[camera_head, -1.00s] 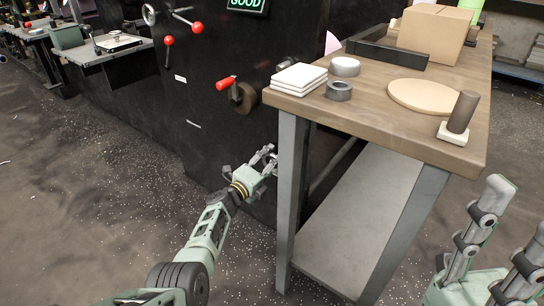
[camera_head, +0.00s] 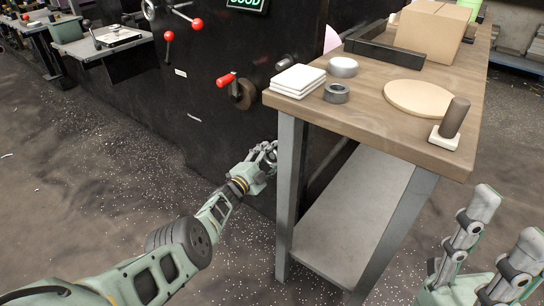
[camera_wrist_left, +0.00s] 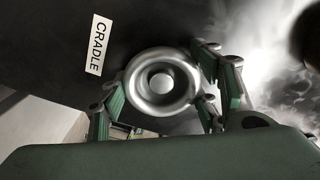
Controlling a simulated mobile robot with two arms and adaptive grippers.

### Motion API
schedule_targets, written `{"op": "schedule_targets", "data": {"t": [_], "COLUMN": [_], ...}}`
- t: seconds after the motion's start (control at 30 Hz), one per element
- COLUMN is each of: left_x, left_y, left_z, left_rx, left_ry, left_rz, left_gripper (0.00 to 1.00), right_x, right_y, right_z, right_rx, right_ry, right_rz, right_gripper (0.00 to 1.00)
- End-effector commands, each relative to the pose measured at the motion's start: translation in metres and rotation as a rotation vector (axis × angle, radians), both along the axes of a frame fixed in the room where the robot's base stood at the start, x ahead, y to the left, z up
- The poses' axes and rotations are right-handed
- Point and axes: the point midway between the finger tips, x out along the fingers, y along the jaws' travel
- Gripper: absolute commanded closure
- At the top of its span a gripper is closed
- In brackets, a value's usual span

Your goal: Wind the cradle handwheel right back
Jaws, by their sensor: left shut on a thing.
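The cradle handwheel (camera_wrist_left: 136,86) is a small silver ring on the dark machine side, beside a white CRADLE label (camera_wrist_left: 98,44) in the left wrist view. My left gripper (camera_head: 268,152) is at the machine's side, left of the bench's front leg. Its fingers lie on both sides of the wheel in the left wrist view (camera_wrist_left: 160,78), shut on its rim. In the head view the wheel is mostly hidden by the fingers. My right gripper (camera_head: 508,220) is at the lower right, fingers apart and empty.
A wooden bench (camera_head: 375,115) stands close to the right of my left gripper, its grey leg (camera_head: 288,200) nearest. A red-handled crank (camera_head: 240,90) sticks out of the machine above. Speckled floor (camera_head: 130,190) is open at the left.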

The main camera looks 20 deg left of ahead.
Motion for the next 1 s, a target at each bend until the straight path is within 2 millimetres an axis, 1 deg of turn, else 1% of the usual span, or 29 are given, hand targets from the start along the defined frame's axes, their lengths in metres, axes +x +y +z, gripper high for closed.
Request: {"op": "schedule_targets", "data": {"t": [0.53,0.57,0.6,0.73,0.77,1.0], "left_x": [0.0,0.0,0.0,-0.0001,-0.0001,0.0], "left_y": [0.0018,0.0018,0.0018,0.0013,0.0012,0.0006], "left_z": [-0.0012,-0.0012,-0.0012,-0.001,-0.0009,-0.0005], "left_rx": [-0.019,-0.019,-0.02,-0.02,-0.02,-0.02], "left_ry": [0.011,0.011,0.011,0.01,0.01,0.009], "left_rz": [0.003,0.003,0.004,0.002,0.002,0.001], "left_gripper": [0.69,0.4,0.37,0.25,0.24,0.24], "right_x": [0.0,0.0,0.0,0.0001,0.0001,0.0], "right_y": [0.0,0.0,0.0,-0.0001,-0.0001,-0.0001], "right_z": [0.0005,0.0005,0.0005,0.0006,0.0006,0.0008], "right_rx": [0.0,0.0,0.0,0.0,0.0,0.0], "right_ry": [0.0,0.0,0.0,0.0,0.0,-0.001], "right_rz": [0.0,0.0,0.0,0.0,0.0,0.0], "right_gripper": [0.6,0.6,0.6,0.6,0.6,0.6]}}
